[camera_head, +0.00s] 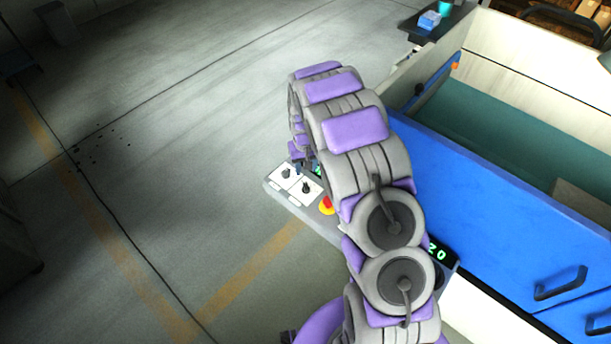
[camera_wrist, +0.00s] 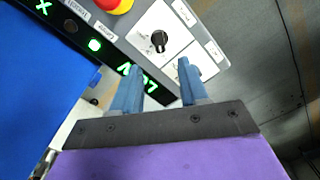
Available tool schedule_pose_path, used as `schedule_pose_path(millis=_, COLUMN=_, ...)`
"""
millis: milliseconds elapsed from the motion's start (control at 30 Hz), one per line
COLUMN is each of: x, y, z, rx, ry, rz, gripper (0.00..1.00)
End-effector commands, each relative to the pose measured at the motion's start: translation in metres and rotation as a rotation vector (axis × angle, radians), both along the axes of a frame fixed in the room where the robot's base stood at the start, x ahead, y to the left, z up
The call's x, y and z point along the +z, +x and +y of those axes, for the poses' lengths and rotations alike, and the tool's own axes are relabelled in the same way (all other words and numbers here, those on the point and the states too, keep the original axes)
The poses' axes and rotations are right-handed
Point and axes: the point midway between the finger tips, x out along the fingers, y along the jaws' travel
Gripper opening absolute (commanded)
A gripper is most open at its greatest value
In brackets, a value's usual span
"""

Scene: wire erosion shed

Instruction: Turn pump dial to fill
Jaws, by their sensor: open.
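In the wrist view, the control panel (camera_wrist: 92,13) carries a black dial (camera_wrist: 159,41) on a white plate and a second dial (camera_wrist: 197,72) on another plate, partly covered by a finger. In the head view, both show as a near dial (camera_head: 306,187) and a far dial (camera_head: 286,173). Their labels are too small to read, so I cannot tell which is the pump dial. My gripper (camera_wrist: 160,65) is open and empty over the panel. Its two blue fingers point toward the dials, with the unobstructed dial ahead of the gap; contact is not visible.
A red emergency button (camera_head: 327,204) on yellow sits beside the dials. A blue-fronted machine tank (camera_head: 480,200) stands right of my arm. The concrete floor (camera_head: 150,180) on the left is open.

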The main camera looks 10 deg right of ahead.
Motion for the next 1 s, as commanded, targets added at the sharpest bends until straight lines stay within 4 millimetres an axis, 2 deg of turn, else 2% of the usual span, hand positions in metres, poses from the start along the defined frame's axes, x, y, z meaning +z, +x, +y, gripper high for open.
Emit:
schedule_pose_path(millis=33, x=0.014, y=0.002, z=0.000, rx=0.000, ry=0.000, rz=-0.008, gripper=0.44)
schedule_pose_path(millis=200, x=0.046, y=0.001, z=0.000, rx=-0.001, ry=0.001, rz=-0.003, gripper=0.44)
schedule_pose_path(millis=400, x=0.070, y=0.002, z=0.000, rx=-0.001, ry=0.000, rz=-0.003, gripper=0.44)
schedule_pose_path(millis=567, x=0.075, y=0.001, z=0.000, rx=-0.001, ry=0.000, rz=0.000, gripper=0.44)
schedule_pose_path(millis=1000, x=0.075, y=0.001, z=0.000, rx=-0.001, ry=0.000, rz=0.000, gripper=0.44)
